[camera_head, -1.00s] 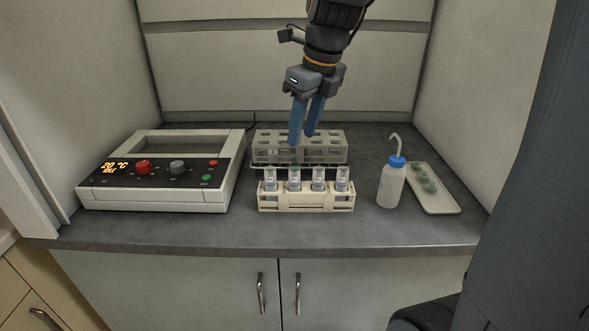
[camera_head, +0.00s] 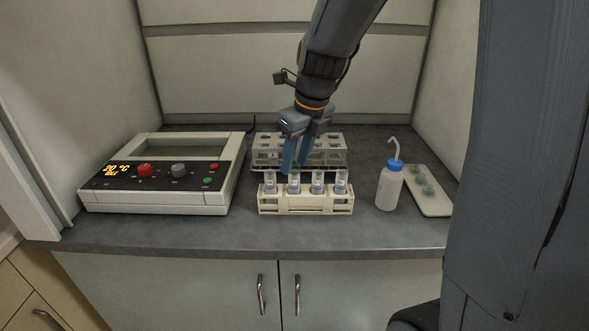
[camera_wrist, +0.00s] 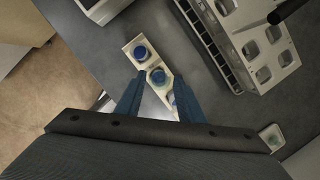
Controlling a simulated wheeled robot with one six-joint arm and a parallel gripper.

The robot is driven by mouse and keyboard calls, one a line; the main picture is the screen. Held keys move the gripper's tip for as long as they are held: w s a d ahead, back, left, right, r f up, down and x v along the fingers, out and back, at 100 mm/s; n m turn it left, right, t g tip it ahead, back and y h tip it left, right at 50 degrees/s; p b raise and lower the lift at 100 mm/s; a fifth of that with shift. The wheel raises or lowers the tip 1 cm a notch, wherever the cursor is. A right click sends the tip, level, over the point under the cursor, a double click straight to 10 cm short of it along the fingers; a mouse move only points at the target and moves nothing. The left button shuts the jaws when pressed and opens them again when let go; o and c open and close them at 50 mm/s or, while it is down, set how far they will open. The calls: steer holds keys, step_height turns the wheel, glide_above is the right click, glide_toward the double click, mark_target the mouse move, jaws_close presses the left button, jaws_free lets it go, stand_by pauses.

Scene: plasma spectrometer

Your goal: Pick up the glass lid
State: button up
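My gripper (camera_head: 297,168) points down just behind and above the cream vial rack (camera_head: 306,208). Its two blue fingers are apart, with nothing visibly held between them. Several clear glass vials stand in a row in the rack; the second from the left (camera_head: 294,184) is just below the fingertips. The wrist view shows the vials from above as round bluish tops, one of them (camera_wrist: 157,76) between the fingers (camera_wrist: 160,77). Pale greenish round glassy pieces (camera_head: 422,180) lie on a white tray (camera_head: 437,208) at the right. I cannot tell for sure which piece is the glass lid.
A larger grey rack with square holes (camera_head: 332,146) stands right behind the vial rack. A white instrument (camera_head: 150,200) with a lit display and knobs is at the left. A blue-capped wash bottle (camera_head: 389,190) stands at the right. The counter's front strip is clear.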

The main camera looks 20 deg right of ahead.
jaws_close()
steer(key=shift+r, duration=0.1)
